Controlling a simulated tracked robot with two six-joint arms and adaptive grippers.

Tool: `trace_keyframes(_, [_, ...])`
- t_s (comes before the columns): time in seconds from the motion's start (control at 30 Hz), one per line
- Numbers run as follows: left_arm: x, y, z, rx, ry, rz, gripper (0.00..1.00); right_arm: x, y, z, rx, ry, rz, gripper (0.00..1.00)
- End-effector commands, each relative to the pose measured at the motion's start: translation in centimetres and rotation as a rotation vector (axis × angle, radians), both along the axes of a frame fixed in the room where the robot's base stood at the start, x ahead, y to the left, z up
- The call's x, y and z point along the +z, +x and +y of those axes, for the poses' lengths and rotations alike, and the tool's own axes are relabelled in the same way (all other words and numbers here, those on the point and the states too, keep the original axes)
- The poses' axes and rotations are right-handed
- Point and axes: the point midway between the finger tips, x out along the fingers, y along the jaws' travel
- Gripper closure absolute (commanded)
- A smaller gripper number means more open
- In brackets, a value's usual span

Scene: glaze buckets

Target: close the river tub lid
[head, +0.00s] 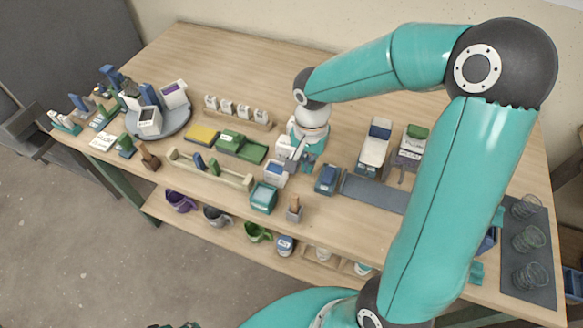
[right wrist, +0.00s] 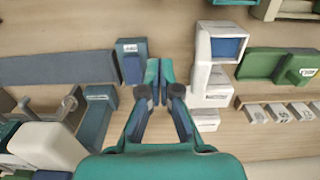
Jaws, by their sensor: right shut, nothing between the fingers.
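My right gripper (head: 308,162) is shut and empty, pointing down over the middle of the bench; its fingertips also show in the right wrist view (right wrist: 160,80). I cannot read which tub is labelled river. A dark blue box with a small label (head: 326,179) stands just right of the gripper; it also shows in the right wrist view (right wrist: 131,62). A white and dark blue container (head: 374,147) stands farther right. My left gripper is not in view.
A white device with a blue face (right wrist: 228,48) stands close beside the fingers. A long grey mat (head: 372,193) lies to the right. A round stand (head: 175,121) carries several boxes at the left.

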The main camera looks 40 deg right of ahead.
Motion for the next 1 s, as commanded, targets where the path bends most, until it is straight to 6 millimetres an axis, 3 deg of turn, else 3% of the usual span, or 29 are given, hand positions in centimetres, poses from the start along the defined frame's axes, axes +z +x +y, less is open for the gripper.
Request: trace_keyframes(1.0, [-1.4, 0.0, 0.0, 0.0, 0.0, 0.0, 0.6, -1.2, 0.2, 0.1, 0.001, 0.0, 0.0, 1.0])
